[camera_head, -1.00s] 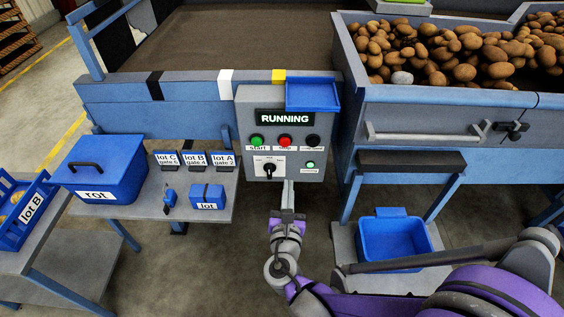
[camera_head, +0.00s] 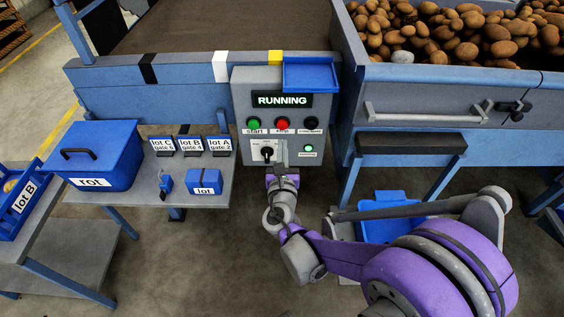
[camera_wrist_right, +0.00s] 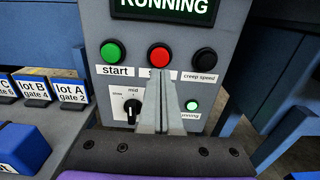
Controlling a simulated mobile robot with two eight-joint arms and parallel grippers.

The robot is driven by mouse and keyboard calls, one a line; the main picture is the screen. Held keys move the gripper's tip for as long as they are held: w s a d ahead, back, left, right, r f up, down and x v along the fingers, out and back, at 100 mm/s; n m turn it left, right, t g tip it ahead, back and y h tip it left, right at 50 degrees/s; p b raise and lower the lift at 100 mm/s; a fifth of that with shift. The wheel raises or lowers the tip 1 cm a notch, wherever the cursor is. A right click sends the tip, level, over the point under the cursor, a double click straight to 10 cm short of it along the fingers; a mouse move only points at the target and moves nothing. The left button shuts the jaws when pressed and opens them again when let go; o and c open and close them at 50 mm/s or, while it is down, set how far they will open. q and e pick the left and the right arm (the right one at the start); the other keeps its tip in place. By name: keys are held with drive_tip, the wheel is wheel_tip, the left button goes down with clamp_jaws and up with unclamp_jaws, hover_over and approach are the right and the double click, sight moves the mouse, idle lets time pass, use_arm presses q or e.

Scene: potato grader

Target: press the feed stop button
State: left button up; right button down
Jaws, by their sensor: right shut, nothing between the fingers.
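The grey control panel (camera_head: 240,100) carries a lit RUNNING display (camera_head: 282,100). Its red button (camera_head: 282,124) is in the middle of the button row and also shows in the right wrist view (camera_wrist_right: 159,57). The label under it starts with "s", the rest covered by my fingers. My right gripper (camera_head: 281,146) is shut and empty, its tips just below the red button. In the right wrist view the gripper (camera_wrist_right: 165,76) points up at that button; I cannot tell whether it touches. My left gripper is not in view.
A green start button (camera_head: 254,124) and a black creep speed button (camera_head: 311,123) flank the red one. A black selector knob (camera_wrist_right: 131,108) and a lit green lamp (camera_wrist_right: 192,105) are below. A blue tray (camera_head: 311,74) juts out at the panel's top right.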

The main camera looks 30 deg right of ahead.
sight(283, 125)
drive_tip(key=x, duration=0.5)
drive_tip(key=shift+w+d+b, duration=0.1)
drive_tip(key=shift+w+b, duration=0.15)
drive_tip(key=shift+b, duration=0.05)
drive_tip(key=shift+w+d, duration=0.3)
drive_tip(key=shift+w, duration=0.25)
drive_tip(key=shift+w+d+r, duration=0.2)
drive_tip(key=shift+r, duration=0.1)
